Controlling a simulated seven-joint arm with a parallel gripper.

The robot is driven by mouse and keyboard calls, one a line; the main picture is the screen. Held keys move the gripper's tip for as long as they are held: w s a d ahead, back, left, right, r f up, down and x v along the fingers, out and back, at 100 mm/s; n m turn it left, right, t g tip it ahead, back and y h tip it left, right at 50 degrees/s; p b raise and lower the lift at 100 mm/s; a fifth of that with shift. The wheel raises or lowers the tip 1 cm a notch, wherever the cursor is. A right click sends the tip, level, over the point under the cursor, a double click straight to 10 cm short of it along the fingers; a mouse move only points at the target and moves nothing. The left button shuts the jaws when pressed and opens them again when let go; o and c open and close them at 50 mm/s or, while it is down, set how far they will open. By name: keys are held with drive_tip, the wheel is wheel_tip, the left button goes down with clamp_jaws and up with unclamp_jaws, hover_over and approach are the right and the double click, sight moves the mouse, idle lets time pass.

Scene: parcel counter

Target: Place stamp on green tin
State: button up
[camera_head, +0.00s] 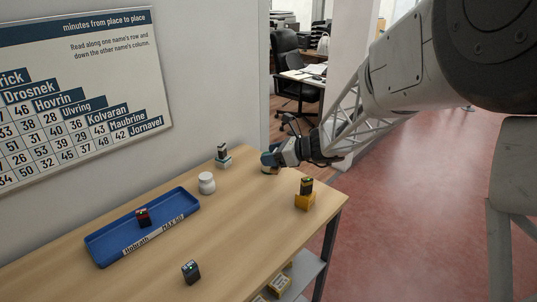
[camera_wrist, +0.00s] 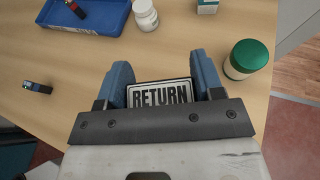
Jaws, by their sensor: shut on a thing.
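My gripper (camera_wrist: 163,88) is shut on a stamp (camera_wrist: 160,95) with a black-framed white label reading RETURN, held between its blue fingers. The green tin (camera_wrist: 246,58), pale-bodied with a green lid, stands on the table to the right of the gripper in the wrist view. The held stamp is apart from it, and nothing rests on the lid. In the head view my gripper (camera_head: 270,157) is over the far end of the table; it largely hides the tin, and the held stamp cannot be made out there.
A blue tray (camera_head: 107,250) holds a red-and-black stamp (camera_head: 143,217). A white jar (camera_head: 207,184) stands beside it. Another stamp (camera_head: 222,150) tops a small pale block. A yellow block (camera_head: 305,202) carries a dark stamp (camera_head: 306,186). A dark stamp (camera_head: 191,272) stands near the front.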

drive_tip(key=shift+w+d+f, duration=0.1)
drive_tip(key=shift+w+d, duration=0.4)
drive_tip(key=shift+w, duration=0.1)
drive_tip(key=w+a, duration=0.1)
drive_tip(key=w, duration=0.4)
drive_tip(key=w+a+f, duration=0.1)
drive_tip(key=w, duration=0.4)
drive_tip(key=w+a, duration=0.1)
drive_tip(key=w, duration=0.4)
drive_tip(key=shift+w+f, duration=0.25)
drive_tip(key=shift+w, duration=0.1)
drive_tip(key=shift+f, duration=1.75)
drive_tip(key=shift+f, duration=0.2)
drive_tip(key=o, duration=0.9)
drive_tip(key=shift+d+r, duration=0.1)
drive_tip(key=shift+r, duration=0.1)
